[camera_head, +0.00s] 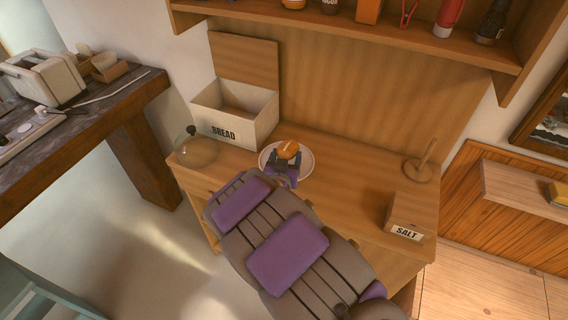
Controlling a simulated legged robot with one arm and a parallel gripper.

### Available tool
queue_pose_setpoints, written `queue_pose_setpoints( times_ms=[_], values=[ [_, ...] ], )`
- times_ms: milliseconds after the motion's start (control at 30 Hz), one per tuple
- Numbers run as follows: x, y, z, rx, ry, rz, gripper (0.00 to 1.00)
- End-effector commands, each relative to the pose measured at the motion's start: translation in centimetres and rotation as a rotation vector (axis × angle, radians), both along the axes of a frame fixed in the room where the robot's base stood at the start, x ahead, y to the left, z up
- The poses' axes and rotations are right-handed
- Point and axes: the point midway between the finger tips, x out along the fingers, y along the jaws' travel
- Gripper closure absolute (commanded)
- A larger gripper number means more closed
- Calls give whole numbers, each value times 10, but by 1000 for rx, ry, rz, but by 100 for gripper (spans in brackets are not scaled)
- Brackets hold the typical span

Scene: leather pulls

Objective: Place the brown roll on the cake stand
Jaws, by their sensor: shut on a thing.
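A small brown roll (289,149) shows at the tip of my gripper (284,160). The gripper is shut on the roll. In the picture, roll and gripper overlap a round white plate-like stand (305,167), which looks like the cake stand, on the wooden counter. The gripper and roll hide part of the stand. I cannot tell whether the roll touches the stand or is held above it. A clear glass dome with a dark knob (196,151) sits at the counter's left end, apart from the stand.
An open white box marked BREAD (235,117) stands behind the dome. A wooden holder with an upright peg (419,170) and a SALT box (405,220) are to the right. A shelf with bottles (350,27) hangs above. The counter between stand and peg holder is clear.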

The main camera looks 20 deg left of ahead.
Motion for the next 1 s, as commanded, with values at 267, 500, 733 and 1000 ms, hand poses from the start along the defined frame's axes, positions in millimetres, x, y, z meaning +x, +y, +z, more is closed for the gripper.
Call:
queue_pose_setpoints(
  times_ms=[267, 500, 733, 1000],
  values=[
    [13, 8, -3, -2, 4, -1, 61],
    [13, 9, -36, -2, 3, 0, 61],
    [13, 9, -37, 0, 1, 0, 61],
    [13, 9, -38, -1, 2, 0, 17]
  ],
)
